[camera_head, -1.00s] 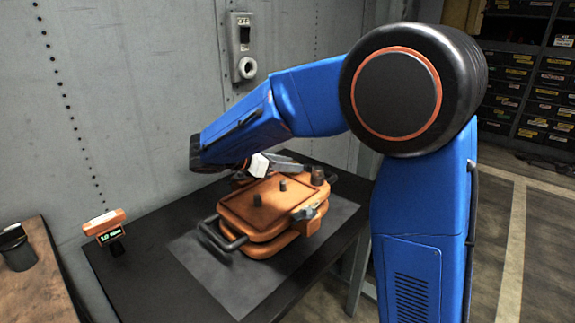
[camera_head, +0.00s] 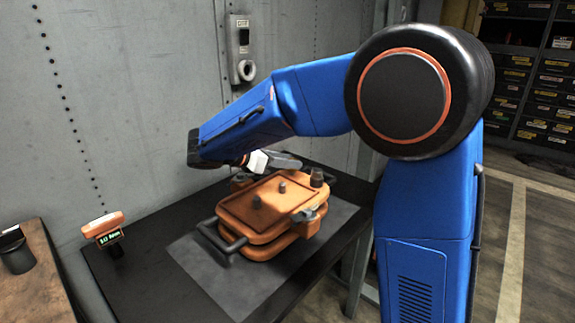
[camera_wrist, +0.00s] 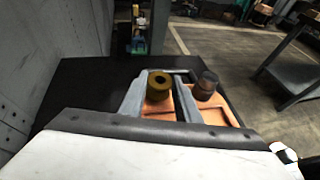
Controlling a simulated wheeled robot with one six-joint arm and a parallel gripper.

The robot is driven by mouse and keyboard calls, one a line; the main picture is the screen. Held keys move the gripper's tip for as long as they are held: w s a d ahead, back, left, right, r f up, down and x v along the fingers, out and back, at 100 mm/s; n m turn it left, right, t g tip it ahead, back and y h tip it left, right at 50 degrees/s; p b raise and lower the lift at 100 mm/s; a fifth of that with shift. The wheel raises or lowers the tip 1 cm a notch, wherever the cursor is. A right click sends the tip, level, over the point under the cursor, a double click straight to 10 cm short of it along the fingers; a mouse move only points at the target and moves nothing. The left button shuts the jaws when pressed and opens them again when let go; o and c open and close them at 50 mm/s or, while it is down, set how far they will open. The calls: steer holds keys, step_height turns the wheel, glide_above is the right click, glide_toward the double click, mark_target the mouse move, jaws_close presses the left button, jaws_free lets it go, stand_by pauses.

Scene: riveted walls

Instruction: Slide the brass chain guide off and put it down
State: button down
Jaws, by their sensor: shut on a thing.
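The brass chain guide (camera_wrist: 158,90), a short brass cylinder with a dark hole in its top, shows in the wrist view. My gripper (camera_wrist: 160,80) is shut on it, with one grey finger along each side. In the head view, my gripper (camera_head: 283,160) is over the far side of an orange housing (camera_head: 250,222); the guide is hidden there. The frames do not show whether the guide is still around a post. A dark cylindrical knob (camera_wrist: 207,86) stands just right of the gripper, on the orange surface; it also shows in the head view (camera_head: 317,177).
The housing, with black handles and small posts on its lid, rests on a grey mat (camera_head: 205,283) on a black table (camera_head: 135,285). An orange device with a green display (camera_head: 108,232) stands left. A grey riveted wall (camera_head: 140,100) rises close behind. Bare table lies left.

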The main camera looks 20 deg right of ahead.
steer(key=shift+r, duration=1.45)
